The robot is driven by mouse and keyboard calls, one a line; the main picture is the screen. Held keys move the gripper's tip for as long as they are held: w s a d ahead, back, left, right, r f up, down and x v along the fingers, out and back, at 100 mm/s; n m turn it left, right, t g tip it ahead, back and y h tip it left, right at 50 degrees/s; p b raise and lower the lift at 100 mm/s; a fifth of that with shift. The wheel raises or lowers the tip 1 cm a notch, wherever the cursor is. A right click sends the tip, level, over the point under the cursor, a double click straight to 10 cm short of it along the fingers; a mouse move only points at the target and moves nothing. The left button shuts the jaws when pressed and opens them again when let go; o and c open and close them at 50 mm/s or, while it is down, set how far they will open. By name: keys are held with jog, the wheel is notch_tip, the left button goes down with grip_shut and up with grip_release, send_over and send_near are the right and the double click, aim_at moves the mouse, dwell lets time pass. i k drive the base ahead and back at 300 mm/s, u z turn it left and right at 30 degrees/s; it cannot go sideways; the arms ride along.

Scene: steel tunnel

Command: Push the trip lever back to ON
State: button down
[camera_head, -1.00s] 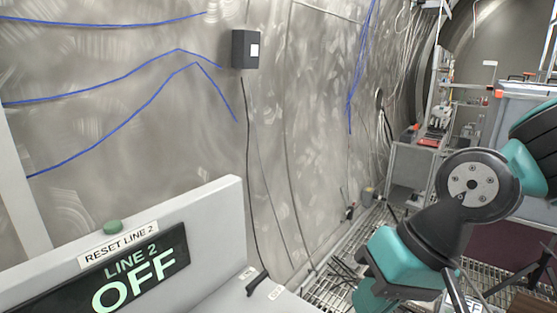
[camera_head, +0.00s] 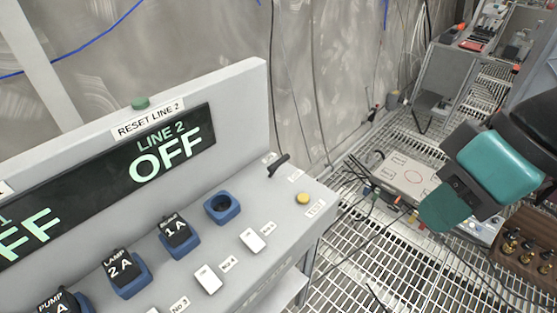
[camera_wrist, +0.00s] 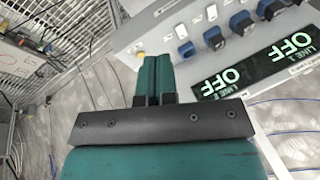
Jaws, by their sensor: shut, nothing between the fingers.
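The black trip lever (camera_head: 279,164) stands on the sloped grey control panel (camera_head: 262,205), near its right end, with small labels on either side that are too blurred to read. The display (camera_head: 170,150) behind it reads LINE 2 OFF. The green RESET LINE 2 button (camera_head: 140,103) sits on top of the display housing. My gripper (camera_head: 438,216) is shut and empty, in the air to the right of the panel and apart from the lever. In the wrist view its teal fingers (camera_wrist: 153,65) lie together; I cannot make out the lever there.
Blue sockets with black plugs, an empty blue socket (camera_head: 222,207), white switches (camera_head: 253,240) and a yellow TEST button (camera_head: 302,198) share the panel. A box with cables (camera_head: 405,178) and a wooden crate of bottles (camera_head: 525,245) are at right. Grated floor lies between.

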aim_at(273, 168)
jog(key=k, duration=0.55)
jog(key=u, duration=0.55)
jog(key=i, duration=0.95)
jog(key=z, duration=0.55)
